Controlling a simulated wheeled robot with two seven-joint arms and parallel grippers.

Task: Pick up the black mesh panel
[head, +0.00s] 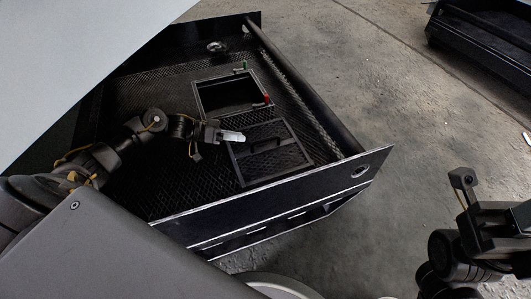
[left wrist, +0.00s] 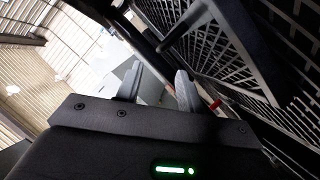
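The black mesh panel (head: 285,160) lies in the dark enclosure, just in front of a framed rectangular opening. It is a square framed sheet with a raised dark bar handle (head: 265,146) across its middle. My left gripper (head: 236,136) is at the panel's upper left edge, left of the handle. In the left wrist view my left gripper's two fingers (left wrist: 158,88) stand apart with nothing seen between them. Mesh and a dark bar (left wrist: 238,38) fill the right side of that view. My right gripper (head: 464,184) is only partly in view at the lower right, away from the enclosure.
The opening (head: 197,97) has a red clip (head: 267,99) and a green clip (head: 243,65) at its rim. The enclosure's raised front wall (head: 290,195) and a long side rail (head: 300,85) border the mesh floor. Another dark crate (head: 490,45) stands at the upper right. Concrete floor between is clear.

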